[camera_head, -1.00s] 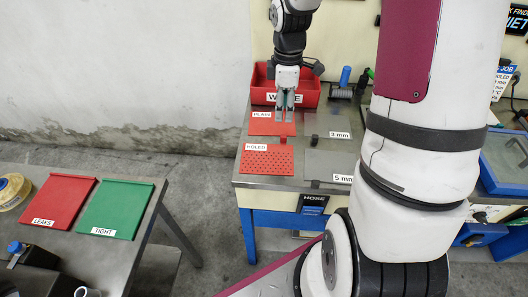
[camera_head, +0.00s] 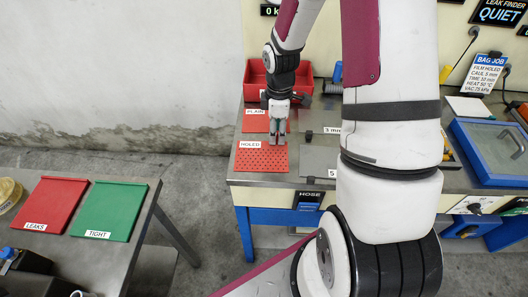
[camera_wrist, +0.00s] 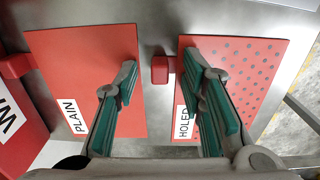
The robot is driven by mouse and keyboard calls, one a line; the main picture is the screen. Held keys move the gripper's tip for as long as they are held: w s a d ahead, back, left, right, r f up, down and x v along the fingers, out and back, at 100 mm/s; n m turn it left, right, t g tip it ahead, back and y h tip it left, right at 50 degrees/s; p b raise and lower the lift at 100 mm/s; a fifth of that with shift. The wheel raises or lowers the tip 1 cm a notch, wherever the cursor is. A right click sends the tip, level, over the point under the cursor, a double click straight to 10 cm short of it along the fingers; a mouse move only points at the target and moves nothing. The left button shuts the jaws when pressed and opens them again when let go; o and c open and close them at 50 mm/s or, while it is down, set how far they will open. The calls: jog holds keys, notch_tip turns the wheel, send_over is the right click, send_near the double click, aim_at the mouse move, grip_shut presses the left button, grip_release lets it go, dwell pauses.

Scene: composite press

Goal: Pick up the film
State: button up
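Two red film sheets lie on the metal bench. The plain film, labelled PLAIN (camera_head: 255,121), is farther back, and the film with rows of dots, labelled HOLED (camera_head: 262,158), is nearer. In the wrist view the plain film (camera_wrist: 85,60) is on the left and the holed film (camera_wrist: 245,70) on the right. A small red tab (camera_wrist: 160,69) stands at the holed film's edge, between the sheets. My gripper (camera_head: 277,142) is open and points down over this edge. In the wrist view its fingertips (camera_wrist: 160,66) are on either side of the tab, apart from it. Their height above it is unclear.
A red bin (camera_head: 257,78) stands behind the films. Grey plates (camera_head: 318,158) marked in mm lie to their right. A blue-framed lidded box (camera_head: 490,150) is farther right. A separate table (camera_head: 140,245) at left holds the LEAKS (camera_head: 52,203) and TIGHT (camera_head: 110,208) plates.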

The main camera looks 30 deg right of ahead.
grip_shut()
jog(key=shift+r, duration=0.1)
